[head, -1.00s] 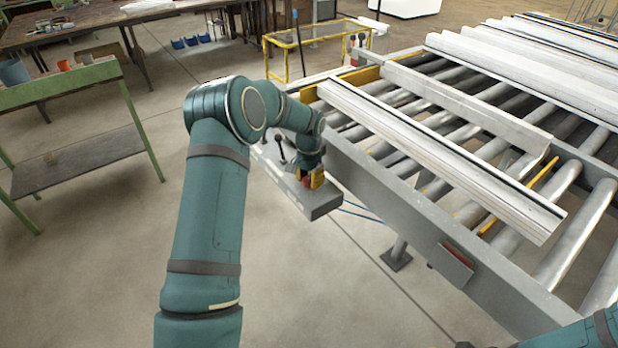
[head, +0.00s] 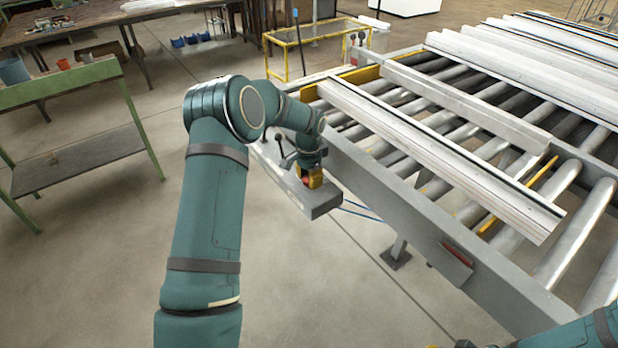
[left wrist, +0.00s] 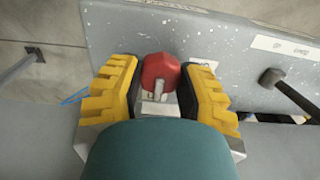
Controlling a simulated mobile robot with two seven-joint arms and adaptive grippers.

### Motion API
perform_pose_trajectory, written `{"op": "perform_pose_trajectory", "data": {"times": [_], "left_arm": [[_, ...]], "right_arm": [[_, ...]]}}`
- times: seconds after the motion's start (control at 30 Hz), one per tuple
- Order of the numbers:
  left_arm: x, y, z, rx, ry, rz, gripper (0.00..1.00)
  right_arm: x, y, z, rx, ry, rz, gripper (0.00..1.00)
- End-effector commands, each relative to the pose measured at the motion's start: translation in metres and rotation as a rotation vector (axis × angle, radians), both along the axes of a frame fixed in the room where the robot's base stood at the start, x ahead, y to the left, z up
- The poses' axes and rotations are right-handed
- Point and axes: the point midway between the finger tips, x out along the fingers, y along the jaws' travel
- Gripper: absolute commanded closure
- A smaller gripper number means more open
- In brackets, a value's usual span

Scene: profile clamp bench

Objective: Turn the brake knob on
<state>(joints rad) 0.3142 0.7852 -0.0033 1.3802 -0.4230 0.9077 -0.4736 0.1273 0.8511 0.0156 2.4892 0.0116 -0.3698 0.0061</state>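The red brake knob (left wrist: 160,72) sits on the grey control box (head: 318,204) beside the roller table. It is faceted, with a pale mark on its near side. My left gripper (left wrist: 162,78) reaches down over the box. In the head view only a bit of red (head: 306,181) shows by a yellow finger. My right forearm (head: 575,335) enters at the bottom right. Only small parts of the right gripper may show at the bottom edge.
Levers with dark handles stand on the same box, one close to the right finger (left wrist: 290,92). The roller table's grey side rail (head: 430,235) runs right beside the box. A long white profile (head: 440,160) lies on the rollers. Floor left of the box is open.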

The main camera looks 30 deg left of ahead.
Motion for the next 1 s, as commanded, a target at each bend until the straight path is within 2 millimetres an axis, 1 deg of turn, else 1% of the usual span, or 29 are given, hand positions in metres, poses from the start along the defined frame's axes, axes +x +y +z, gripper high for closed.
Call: {"op": "perform_pose_trajectory", "data": {"times": [0.03,0.07,0.1,0.37,0.47,0.57,0.63,0.9,1.0], "left_arm": [[-0.001,-0.001,-0.002,-0.002,0.004,-0.001,0.44],[-0.001,-0.001,-0.002,-0.002,0.004,-0.001,0.34],[-0.001,0.0,-0.002,-0.001,0.004,-0.001,0.27],[0.0,0.0,-0.001,-0.001,0.001,0.001,0.27],[0.0,0.0,0.003,0.0,0.0,0.001,0.27],[0.0,0.0,0.013,0.001,-0.001,0.001,0.27],[0.001,0.0,0.025,0.001,-0.003,0.0,0.27],[0.001,0.0,0.08,0.0,-0.002,0.001,0.27],[0.0,0.0,0.096,0.0,0.0,0.001,0.27]], "right_arm": [[0.0,0.0,0.0,0.0,0.0,0.0,1.0],[0.0,0.0,0.0,0.0,0.0,0.0,1.0],[0.0,0.0,0.0,0.0,0.0,0.0,1.0],[0.0,0.0,0.0,0.0,0.0,0.0,1.0],[0.0,0.0,0.0,0.0,0.0,0.0,1.0],[0.0,0.0,0.0,0.0,0.0,0.0,1.0],[0.0,0.0,0.0,0.0,0.0,0.0,1.0],[0.0,0.0,0.0,0.0,0.0,0.0,1.0],[0.0,0.0,0.0,0.0,0.0,0.0,1.0]]}}
